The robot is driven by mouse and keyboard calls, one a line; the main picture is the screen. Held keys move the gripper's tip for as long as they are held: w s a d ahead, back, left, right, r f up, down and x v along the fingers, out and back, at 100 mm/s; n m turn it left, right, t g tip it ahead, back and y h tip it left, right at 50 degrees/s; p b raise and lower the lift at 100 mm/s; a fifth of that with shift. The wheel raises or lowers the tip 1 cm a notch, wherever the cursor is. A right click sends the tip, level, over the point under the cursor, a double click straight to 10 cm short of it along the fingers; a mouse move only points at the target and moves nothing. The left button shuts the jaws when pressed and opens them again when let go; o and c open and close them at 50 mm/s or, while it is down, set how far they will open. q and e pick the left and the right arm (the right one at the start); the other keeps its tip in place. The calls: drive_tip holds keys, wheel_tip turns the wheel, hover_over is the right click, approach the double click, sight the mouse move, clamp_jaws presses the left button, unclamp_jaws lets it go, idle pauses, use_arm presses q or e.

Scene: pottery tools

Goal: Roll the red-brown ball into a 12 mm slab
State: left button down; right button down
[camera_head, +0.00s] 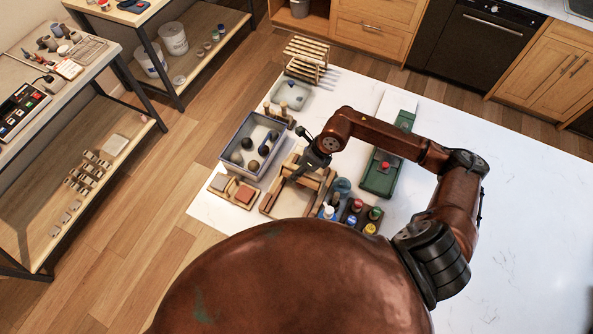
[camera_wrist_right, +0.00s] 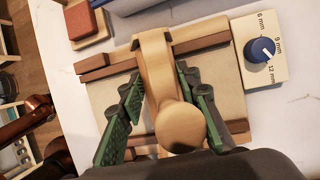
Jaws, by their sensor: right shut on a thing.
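My right gripper (camera_head: 314,160) is over the wooden rolling board (camera_head: 270,205). In the right wrist view the gripper's green fingers (camera_wrist_right: 160,108) are closed on either side of a pale wooden roller handle (camera_wrist_right: 178,125) with a round end. The handle stands over the board (camera_wrist_right: 108,92), between darker wooden strips. A blue dial (camera_wrist_right: 262,49) beside the board has marks for 6, 9 and 12 mm; its exact setting is hard to read. I cannot make out the red-brown ball or a slab; the roller and gripper cover part of the board. My left gripper is not in view.
A grey-blue tub (camera_head: 228,151) with several dark balls stands behind the board. A red-brown block (camera_head: 245,193) sits on a small board at the left. Coloured-lid bottles (camera_head: 370,229) and a green case (camera_head: 380,178) stand to the right. The table's right side is clear.

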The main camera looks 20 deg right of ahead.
drive_tip(key=shift+d+f, duration=0.2)
drive_tip(key=shift+d, duration=0.2)
drive_tip(key=shift+w, duration=0.1)
drive_tip(key=shift+w+d+f+b, duration=0.1)
drive_tip(key=shift+w+d+b, duration=0.05)
drive_tip(key=shift+b, duration=0.25)
drive_tip(key=shift+w+d+b, duration=0.35)
drive_tip(key=shift+w+b, duration=0.1)
drive_tip(key=shift+w, duration=0.05)
drive_tip(key=shift+a, duration=0.1)
